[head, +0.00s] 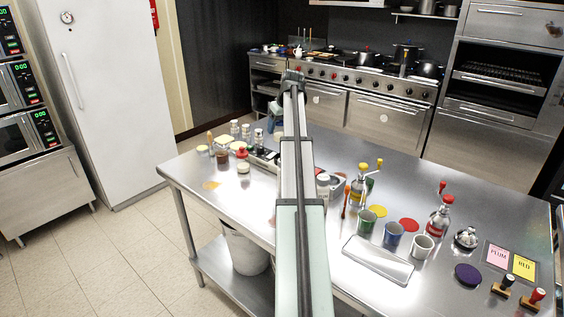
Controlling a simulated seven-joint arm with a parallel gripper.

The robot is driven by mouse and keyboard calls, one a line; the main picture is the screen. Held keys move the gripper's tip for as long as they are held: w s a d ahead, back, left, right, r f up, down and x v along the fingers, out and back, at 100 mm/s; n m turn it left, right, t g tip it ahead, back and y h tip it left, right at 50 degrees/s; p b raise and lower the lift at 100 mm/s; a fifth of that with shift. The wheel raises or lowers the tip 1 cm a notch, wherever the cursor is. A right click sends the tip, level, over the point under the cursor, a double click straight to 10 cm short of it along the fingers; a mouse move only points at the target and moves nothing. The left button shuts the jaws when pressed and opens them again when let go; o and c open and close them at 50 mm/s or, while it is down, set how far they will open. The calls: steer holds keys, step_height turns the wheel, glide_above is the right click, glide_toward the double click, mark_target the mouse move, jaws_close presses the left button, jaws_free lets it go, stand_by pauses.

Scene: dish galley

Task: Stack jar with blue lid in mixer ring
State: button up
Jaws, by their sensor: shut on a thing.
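My arm reaches from the bottom middle of the head view over the steel table (460,205) and covers a strip of it. I cannot make out my gripper; it seems hidden behind the arm. I cannot pick out a jar with a blue lid for sure. A small bluish shape (275,107) shows just left of the arm near the table's far edge, too small to name. I cannot identify the mixer ring; a grey metal body (333,187) is partly hidden right of the arm.
Several small jars (243,168) stand left of the arm. Right of it stand a green mug (366,222), a blue mug (393,236), a white mug (422,247), hand-cranked devices (439,218) and a silver tray (378,260). Two stampers (503,287) are at the right. The table's right back is clear.

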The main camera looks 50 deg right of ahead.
steer(key=shift+d+r, duration=0.3)
steer(key=shift+d, duration=0.4)
steer(key=shift+d+f, duration=0.1)
steer(key=shift+d, duration=0.05)
steer(key=shift+f, duration=4.8)
steer(key=shift+f, duration=0.35)
steer(key=o, duration=1.3)
steer(key=shift+c, duration=0.2)
steer(key=shift+r, duration=0.15)
steer(key=shift+s+r, duration=0.1)
steer(key=shift+r, duration=0.25)
steer(key=v, duration=1.1)
steer(key=shift+s+r, duration=0.25)
steer(key=shift+r, duration=0.05)
